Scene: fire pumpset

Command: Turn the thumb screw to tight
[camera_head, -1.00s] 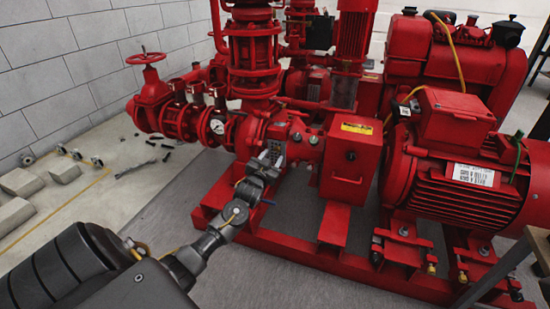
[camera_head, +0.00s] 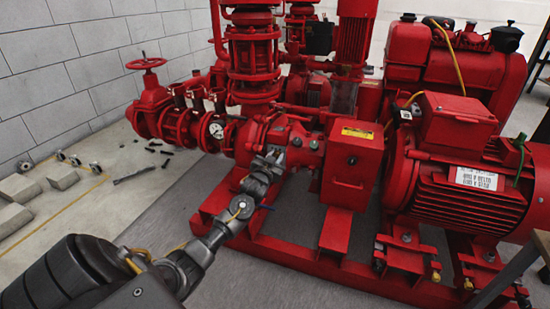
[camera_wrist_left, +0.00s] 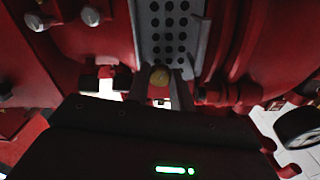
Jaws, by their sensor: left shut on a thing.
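The red pump (camera_head: 285,140) stands in the middle of the head view. My left gripper (camera_head: 272,160) reaches to the pump body, just below the flange. In the left wrist view my left gripper (camera_wrist_left: 160,92) is shut on the thumb screw (camera_wrist_left: 160,76), a small round brassy knob between the two fingertips. Behind the knob is a grey perforated plate (camera_wrist_left: 168,28). In the head view the gripper hides the thumb screw. Whether the screw is tight cannot be seen. My right gripper is not in view.
A red box with a yellow label (camera_head: 352,165) sits right of the gripper. A red motor (camera_head: 465,185) stands farther right. A valve with a handwheel (camera_head: 147,64) and a gauge (camera_head: 217,131) are at the left.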

